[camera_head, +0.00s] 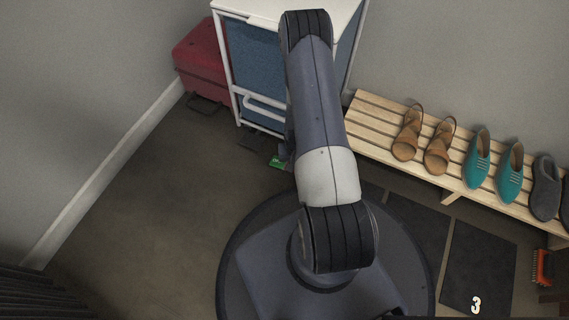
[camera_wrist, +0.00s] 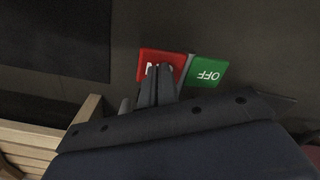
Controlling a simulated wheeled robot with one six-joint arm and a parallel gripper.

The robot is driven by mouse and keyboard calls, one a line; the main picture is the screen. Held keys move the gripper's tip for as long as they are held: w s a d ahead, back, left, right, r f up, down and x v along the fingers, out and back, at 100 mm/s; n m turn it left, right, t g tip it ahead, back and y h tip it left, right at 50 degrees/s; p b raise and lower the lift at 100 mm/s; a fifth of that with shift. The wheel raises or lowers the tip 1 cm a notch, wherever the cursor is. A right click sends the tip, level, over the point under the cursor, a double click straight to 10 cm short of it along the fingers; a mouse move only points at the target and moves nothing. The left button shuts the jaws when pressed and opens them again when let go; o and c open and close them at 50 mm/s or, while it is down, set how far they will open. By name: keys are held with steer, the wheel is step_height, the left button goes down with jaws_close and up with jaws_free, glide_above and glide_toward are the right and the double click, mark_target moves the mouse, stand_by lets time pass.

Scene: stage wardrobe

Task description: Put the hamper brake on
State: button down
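The hamper (camera_head: 258,65) is blue with a white frame and a white top, and stands at the back against the wall. Its brake has a red pedal (camera_wrist: 150,56) and a green pedal (camera_wrist: 208,72) side by side in the wrist view. The green one reads OFF, upside down; the red one's lettering is mostly covered. The green pedal shows low by the hamper in the head view (camera_head: 276,163). My gripper (camera_wrist: 160,70) has its fingers together, with the tips over the red pedal. I cannot tell whether they touch it. My arm hides the gripper in the head view.
A red case (camera_head: 203,60) stands left of the hamper. A slatted wooden rack (camera_head: 375,120) with several shoes runs along the right wall. Dark mats (camera_head: 478,265), one marked 3, lie on the floor at right. The floor at left (camera_head: 150,220) is clear.

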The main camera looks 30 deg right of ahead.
steer(key=shift+f+b, duration=0.3)
steer(key=shift+f, duration=0.2)
steer(key=shift+r+p, duration=2.25)
steer(key=shift+r, duration=1.3)
steer(key=shift+f, duration=0.1)
step_height(320, 180, down, 7)
steer(key=b, duration=0.4)
steer(key=shift+b, duration=0.3)
